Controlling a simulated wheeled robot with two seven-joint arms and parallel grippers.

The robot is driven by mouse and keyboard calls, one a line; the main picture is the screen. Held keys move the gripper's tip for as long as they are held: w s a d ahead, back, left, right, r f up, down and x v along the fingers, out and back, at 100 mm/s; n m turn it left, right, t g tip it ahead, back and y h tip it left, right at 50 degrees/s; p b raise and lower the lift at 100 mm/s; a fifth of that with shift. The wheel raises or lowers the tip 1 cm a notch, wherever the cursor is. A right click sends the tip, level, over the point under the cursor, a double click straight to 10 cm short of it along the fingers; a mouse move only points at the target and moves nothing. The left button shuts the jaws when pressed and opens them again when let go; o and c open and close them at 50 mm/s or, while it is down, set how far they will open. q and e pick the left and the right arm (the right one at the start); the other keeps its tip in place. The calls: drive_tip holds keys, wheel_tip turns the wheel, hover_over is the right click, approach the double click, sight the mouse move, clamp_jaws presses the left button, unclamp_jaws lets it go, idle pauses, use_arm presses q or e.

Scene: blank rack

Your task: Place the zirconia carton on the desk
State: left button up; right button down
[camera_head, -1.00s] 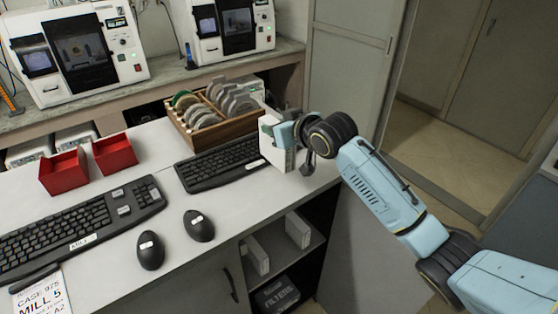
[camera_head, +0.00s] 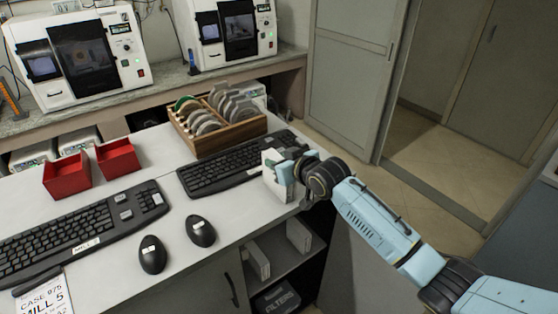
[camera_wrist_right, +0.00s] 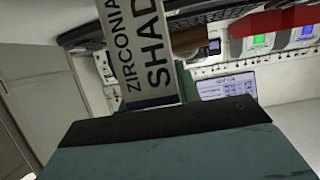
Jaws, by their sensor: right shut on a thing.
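The zirconia carton (camera_head: 270,176) is a white box at the desk's right end, by the right end of the far keyboard. In the right wrist view the carton (camera_wrist_right: 140,60) shows the printed words "ZIRCONIA" and "SHAD…". My right gripper (camera_head: 284,174) is shut on the carton from its right side. The carton looks roughly upright and low at the desk's edge; I cannot tell whether its bottom touches the surface. The desk (camera_head: 220,262) has a pale top. My left gripper is not in view.
Two keyboards (camera_head: 90,235), (camera_head: 225,166), two mice (camera_head: 152,254), (camera_head: 200,231) and two red bins (camera_head: 67,176), (camera_head: 118,156) occupy the desk. A wooden rack of discs (camera_head: 228,137) stands behind. Open shelves (camera_head: 280,262) below hold similar white boxes. Bare desktop shows near the front edge.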

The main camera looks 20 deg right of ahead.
drive_tip(key=c, duration=1)
unclamp_jaws()
drive_tip(key=shift+s+r, duration=0.15)
drive_tip(key=v, duration=1.2)
drive_tip(key=s+d+f+m+g+h, duration=0.1)
drive_tip(key=d+f, duration=0.2)
drive_tip(key=f, duration=0.7)
drive_tip(key=s+d+f+m+g+h, duration=0.1)
drive_tip(key=d+f+g+h, duration=0.1)
drive_tip(key=f, duration=0.8)
drive_tip(key=s+d+f+g, duration=0.1)
drive_tip(key=s+f, duration=0.3)
drive_tip(key=f, duration=0.3)
drive_tip(key=s+d+f+g, duration=0.1)
drive_tip(key=s+f, duration=0.3)
drive_tip(key=f, duration=0.4)
drive_tip(key=s+f+g+h, duration=0.1)
drive_tip(key=s+f+g, duration=0.1)
drive_tip(key=s+f, duration=0.7)
drive_tip(key=s+f+g+h, duration=0.1)
drive_tip(key=s+f+g, duration=0.1)
drive_tip(key=s+f, duration=0.65)
drive_tip(key=s+a+f+g, duration=0.1)
drive_tip(key=s, duration=0.6)
drive_tip(key=s+f+g, duration=0.1)
drive_tip(key=s, duration=0.6)
drive_tip(key=s+a+f, duration=0.1)
drive_tip(key=s, duration=0.6)
drive_tip(key=shift+a+g, duration=0.3)
drive_tip(key=shift+g, duration=0.1)
